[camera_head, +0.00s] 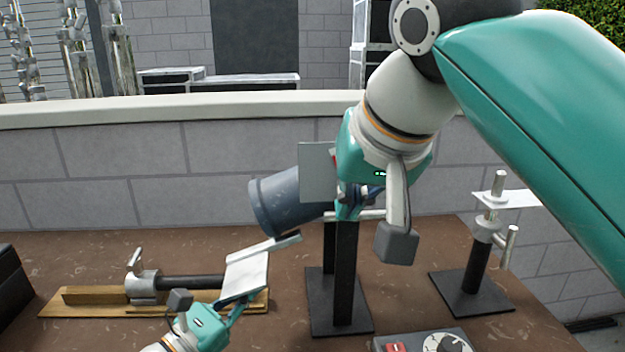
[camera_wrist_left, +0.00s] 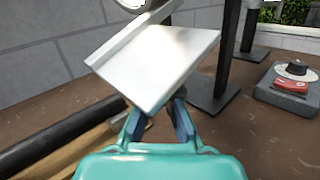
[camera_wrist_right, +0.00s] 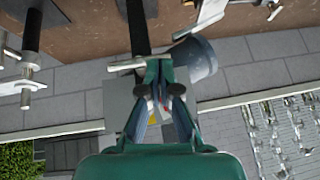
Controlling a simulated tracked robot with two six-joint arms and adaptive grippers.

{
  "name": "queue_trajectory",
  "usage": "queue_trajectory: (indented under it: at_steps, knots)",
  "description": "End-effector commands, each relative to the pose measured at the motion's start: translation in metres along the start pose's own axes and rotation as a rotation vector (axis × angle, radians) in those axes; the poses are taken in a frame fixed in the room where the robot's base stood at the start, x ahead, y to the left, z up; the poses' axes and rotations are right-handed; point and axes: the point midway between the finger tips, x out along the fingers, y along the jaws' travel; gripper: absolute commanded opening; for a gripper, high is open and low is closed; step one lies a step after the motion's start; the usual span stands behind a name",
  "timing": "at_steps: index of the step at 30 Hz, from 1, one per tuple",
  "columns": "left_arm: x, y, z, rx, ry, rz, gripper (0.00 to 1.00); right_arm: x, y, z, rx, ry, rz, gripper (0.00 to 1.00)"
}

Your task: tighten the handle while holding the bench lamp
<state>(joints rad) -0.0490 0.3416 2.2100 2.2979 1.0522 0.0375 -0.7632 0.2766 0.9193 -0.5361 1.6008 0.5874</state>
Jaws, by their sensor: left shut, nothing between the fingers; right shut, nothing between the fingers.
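The bench lamp has a blue-grey round shade (camera_head: 285,202) tilted to the left on a black post (camera_head: 345,285) with a flat base. A silvery rod, which looks like its handle (camera_head: 370,215), crosses the post and also shows in the right wrist view (camera_wrist_right: 126,64). My right gripper (camera_head: 349,208) is shut at the top of the post, beside this rod; contact is unclear. My left gripper (camera_head: 238,306) is shut at the lower left, apart from the lamp post. A pale lipped plate (camera_wrist_left: 160,68) stands before its fingertips and hides part of the view beyond.
A wooden board (camera_head: 90,297) with a metal clamp and dark bar lies left. A second black stand (camera_head: 473,280) with silvery rods stands right. A grey box with a dial (camera_head: 447,343) is at the front. A low block wall (camera_head: 120,165) closes the back.

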Motion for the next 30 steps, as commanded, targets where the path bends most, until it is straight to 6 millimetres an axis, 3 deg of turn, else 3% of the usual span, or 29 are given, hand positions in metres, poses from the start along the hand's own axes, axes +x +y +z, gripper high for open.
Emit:
queue_trajectory:
  at_steps: [30]
  knots:
    - [0.006,-0.009,-0.011,0.001,-0.001,0.0,0.0,0.012,0.002,0.008,0.0,0.0,0.0,0.0]
